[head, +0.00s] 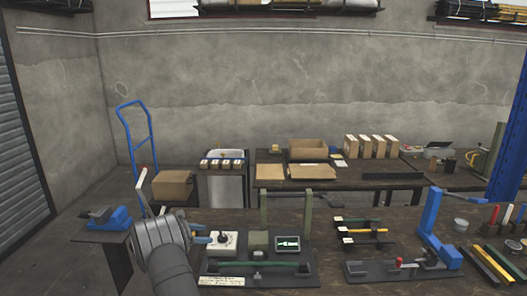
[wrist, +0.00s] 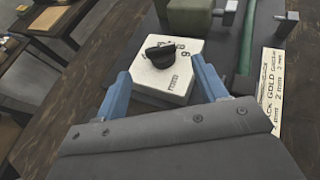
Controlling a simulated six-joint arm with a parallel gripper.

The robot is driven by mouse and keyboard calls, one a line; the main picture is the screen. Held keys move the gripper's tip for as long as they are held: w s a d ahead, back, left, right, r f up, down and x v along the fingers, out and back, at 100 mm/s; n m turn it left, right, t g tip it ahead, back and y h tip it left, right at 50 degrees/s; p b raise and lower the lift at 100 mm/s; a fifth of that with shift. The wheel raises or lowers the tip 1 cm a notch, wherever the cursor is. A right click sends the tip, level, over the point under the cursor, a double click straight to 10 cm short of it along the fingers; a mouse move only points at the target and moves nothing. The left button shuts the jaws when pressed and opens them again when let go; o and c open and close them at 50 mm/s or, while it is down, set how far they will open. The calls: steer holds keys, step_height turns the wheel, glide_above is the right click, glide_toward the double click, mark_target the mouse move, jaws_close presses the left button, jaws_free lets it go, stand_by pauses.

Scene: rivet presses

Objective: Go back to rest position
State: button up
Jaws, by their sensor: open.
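My gripper (head: 201,234) is at the left of the black press board, its blue fingers just left of a white dial box (head: 222,241) with a black knob. In the wrist view my gripper (wrist: 162,66) is open and empty, with one finger on either side of the white dial box (wrist: 165,80) in the picture. I cannot tell whether the fingers touch it or how high they are. My grey arm covers the lower left of the head view.
A blue press (head: 430,232) stands further right. A blue vise (head: 108,217) is on a separate table at left.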

mark_target(221, 235)
steer(key=v, duration=0.9)
steer(key=x, duration=1.7)
steer(key=shift+w+d+f, duration=0.2)
steer(key=shift+d, duration=0.1)
steer(key=n+t+y, duration=0.5)
steer(key=n, duration=0.1)
steer(key=shift+s, duration=0.1)
steer(key=v, duration=1.3)
